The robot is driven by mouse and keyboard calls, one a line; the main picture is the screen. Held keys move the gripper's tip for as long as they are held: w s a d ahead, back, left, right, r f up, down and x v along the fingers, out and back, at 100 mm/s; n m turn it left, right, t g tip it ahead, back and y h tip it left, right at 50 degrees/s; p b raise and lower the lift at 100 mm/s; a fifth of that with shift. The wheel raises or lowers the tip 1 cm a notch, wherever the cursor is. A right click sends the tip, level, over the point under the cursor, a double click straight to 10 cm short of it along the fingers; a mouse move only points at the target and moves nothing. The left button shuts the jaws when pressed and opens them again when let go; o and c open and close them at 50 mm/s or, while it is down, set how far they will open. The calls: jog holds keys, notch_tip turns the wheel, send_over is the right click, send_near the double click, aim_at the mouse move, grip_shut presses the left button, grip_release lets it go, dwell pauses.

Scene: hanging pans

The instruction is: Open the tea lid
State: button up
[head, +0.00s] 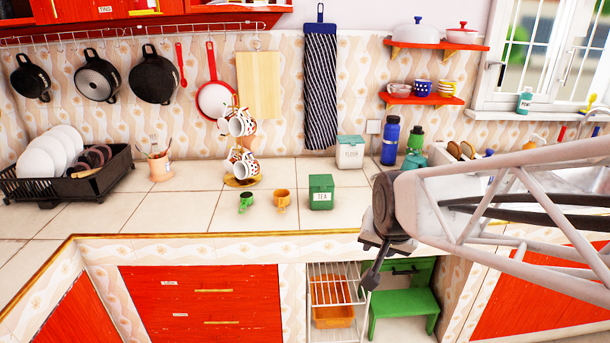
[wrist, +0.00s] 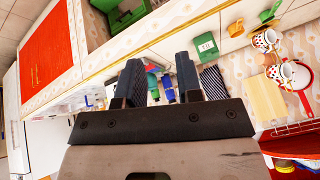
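The green tea tin (head: 321,197) stands upright on the tiled counter with its lid (head: 321,180) on. Its front carries a white label reading TEA. It also shows in the wrist view (wrist: 206,45), above and right of the fingers. My gripper (head: 370,270) is in front of the counter edge, lower right of the tin and apart from it. In the wrist view my gripper (wrist: 161,82) has its two dark fingers spread with nothing between them. In the head view the fingers are small and partly overlapped.
A green cup (head: 246,202) and an orange cup (head: 282,201) stand left of the tin. A white flour tin (head: 350,152) and blue bottle (head: 390,141) stand behind it. A mug tree (head: 243,180) is back left. The counter in front of the tin is clear.

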jog(key=w+a+f+m+t, duration=0.1)
jog(key=w+f+m+t, duration=0.25)
jog(key=w, duration=0.85)
jog(key=w+a+f+m+t, duration=0.2)
jog(key=w+m+t, duration=0.15)
jog(key=w, duration=0.85)
jog(key=m+t, duration=0.4)
jog(key=m, duration=0.2)
send_near(323, 190)
jog(key=shift+w+f+m+t, duration=0.5)
jog(key=shift+w+f, duration=0.05)
jog(key=shift+w, duration=0.3)
jog(key=shift+w, duration=0.15)
jog(key=shift+w, duration=3.75)
grip_shut()
